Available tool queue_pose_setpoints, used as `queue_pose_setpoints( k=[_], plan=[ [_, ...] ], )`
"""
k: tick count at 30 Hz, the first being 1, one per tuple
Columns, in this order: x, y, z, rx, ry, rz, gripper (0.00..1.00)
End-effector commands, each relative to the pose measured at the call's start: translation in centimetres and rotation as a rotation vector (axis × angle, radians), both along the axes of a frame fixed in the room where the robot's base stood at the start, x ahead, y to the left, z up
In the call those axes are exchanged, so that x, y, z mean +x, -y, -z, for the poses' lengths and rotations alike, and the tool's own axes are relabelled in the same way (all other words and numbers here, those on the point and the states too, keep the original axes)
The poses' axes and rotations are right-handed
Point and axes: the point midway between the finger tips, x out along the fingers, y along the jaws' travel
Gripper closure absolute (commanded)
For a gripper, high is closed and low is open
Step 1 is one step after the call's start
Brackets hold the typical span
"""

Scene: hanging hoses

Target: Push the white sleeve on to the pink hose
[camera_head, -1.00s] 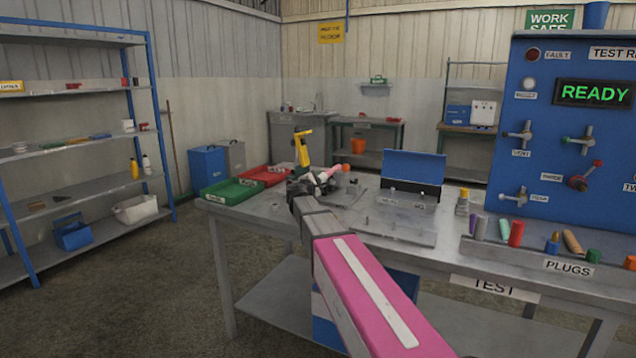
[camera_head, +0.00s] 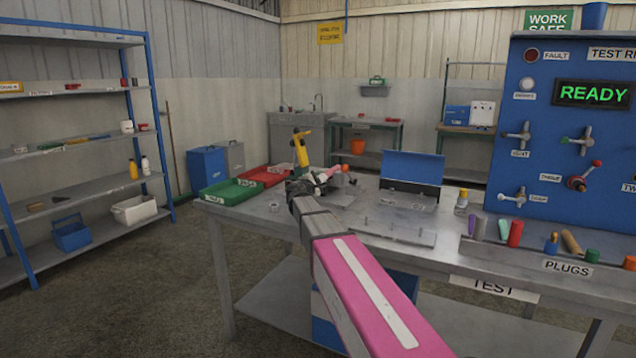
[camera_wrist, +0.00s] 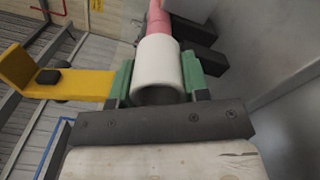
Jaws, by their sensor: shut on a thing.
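The white sleeve (camera_wrist: 160,66) is a short, open tube in the middle of the wrist view. My gripper (camera_wrist: 158,84) is shut on it, with a green pad on each side. The sleeve's near end shows a dark, hollow bore. The pink hose (camera_wrist: 158,24) lies straight beyond the sleeve, roughly in line with it. They look close or touching; the sleeve hides the hose's near end, so I cannot tell whether it is inside. In the head view my gripper (camera_head: 318,180) is small, over the bench's far left part, next to the pink hose (camera_head: 329,172).
Dark blocks (camera_wrist: 198,45) stand beside the hose at right in the wrist view. A yellow upright piece (camera_head: 301,149) stands just behind my gripper. Green (camera_head: 229,191) and red trays lie to the left. An open blue case (camera_head: 412,170) stands to the right on the grey bench.

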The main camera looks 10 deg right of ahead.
Motion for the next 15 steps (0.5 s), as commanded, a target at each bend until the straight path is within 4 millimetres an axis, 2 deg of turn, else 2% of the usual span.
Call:
queue_pose_setpoints(
  k=[15],
  plan=[
    [0.66,0.46,-0.01,0.000,0.000,0.000,0.81]
  ],
)
